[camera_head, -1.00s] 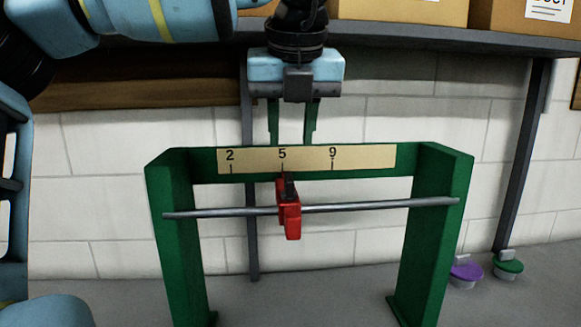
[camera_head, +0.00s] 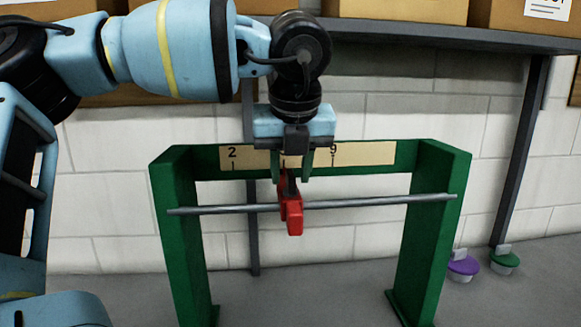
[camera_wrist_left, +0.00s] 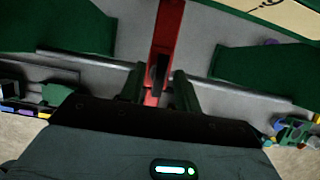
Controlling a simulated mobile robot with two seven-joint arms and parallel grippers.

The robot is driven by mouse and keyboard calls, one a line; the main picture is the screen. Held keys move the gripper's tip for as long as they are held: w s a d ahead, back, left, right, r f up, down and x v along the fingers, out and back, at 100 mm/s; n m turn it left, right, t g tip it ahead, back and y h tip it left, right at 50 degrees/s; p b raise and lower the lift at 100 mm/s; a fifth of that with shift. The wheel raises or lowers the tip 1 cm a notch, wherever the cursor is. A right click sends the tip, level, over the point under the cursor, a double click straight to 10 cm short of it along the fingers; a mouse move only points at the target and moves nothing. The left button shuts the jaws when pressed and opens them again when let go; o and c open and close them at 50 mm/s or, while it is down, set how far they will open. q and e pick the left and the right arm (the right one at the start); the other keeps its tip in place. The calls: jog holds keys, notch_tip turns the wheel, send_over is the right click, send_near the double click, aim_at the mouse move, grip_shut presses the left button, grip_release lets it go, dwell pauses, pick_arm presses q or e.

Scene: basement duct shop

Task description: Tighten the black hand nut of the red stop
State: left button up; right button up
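The red stop (camera_head: 291,215) sits on the grey rod (camera_head: 370,203) of a green frame (camera_head: 435,220). Its black hand nut (camera_head: 290,185) is at its top, partly hidden by my gripper in the head view. My left gripper (camera_head: 292,178) points down from above, its two green fingers apart on either side of the nut's upper part. In the left wrist view the red stop (camera_wrist_left: 168,28) and the dark nut (camera_wrist_left: 160,73) show between the open fingers (camera_wrist_left: 161,82). I cannot tell whether either finger touches the nut. My right gripper is not in view.
A pale scale strip (camera_head: 365,153) marked 2 and 9 runs along the frame's top bar; my gripper covers its middle. A shelf (camera_head: 450,37) with cardboard boxes is behind and above. Purple (camera_head: 463,267) and green (camera_head: 505,262) round items lie right of the frame.

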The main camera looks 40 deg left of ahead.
pick_arm(q)
jog(key=shift+c, duration=0.4)
grip_shut()
